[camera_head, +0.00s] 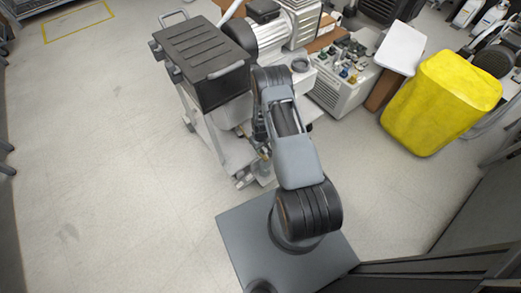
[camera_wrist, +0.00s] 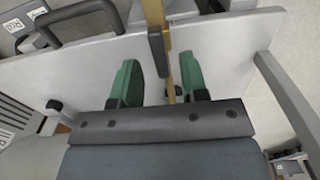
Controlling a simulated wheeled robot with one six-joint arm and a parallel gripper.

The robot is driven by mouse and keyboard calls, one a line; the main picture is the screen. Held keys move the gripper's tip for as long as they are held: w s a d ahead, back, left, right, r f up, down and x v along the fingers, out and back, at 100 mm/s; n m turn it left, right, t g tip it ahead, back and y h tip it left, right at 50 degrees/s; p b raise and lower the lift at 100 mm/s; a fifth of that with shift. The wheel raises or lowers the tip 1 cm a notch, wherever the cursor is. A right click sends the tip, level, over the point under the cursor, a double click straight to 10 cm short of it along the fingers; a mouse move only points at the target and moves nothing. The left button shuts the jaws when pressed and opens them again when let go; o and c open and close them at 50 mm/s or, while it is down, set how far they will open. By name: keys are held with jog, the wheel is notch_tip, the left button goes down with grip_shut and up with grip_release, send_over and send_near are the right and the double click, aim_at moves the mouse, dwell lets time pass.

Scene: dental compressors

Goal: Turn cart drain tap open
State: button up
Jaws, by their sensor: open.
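The cart (camera_head: 222,148) stands left of my arm in the head view, with a black ribbed case on top. In the wrist view its pale grey panel (camera_wrist: 85,75) spans the picture. A thin brass-coloured pipe (camera_wrist: 171,72) runs down that panel, with a short dark piece (camera_wrist: 157,52) beside it that looks like the tap's lever. My gripper (camera_wrist: 158,78) has two green fingers, apart, one on each side of the pipe and dark piece. I see no clear contact. In the head view my arm largely hides the gripper and tap.
The black case (camera_head: 205,62) fills the cart's top. A motor unit (camera_head: 268,35) and a pale box with coloured fittings (camera_head: 345,80) stand behind. The floor at left is clear. A dark handle (camera_wrist: 82,22) shows in the wrist view.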

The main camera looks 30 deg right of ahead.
jog(key=shift+f, duration=0.95)
grip_shut()
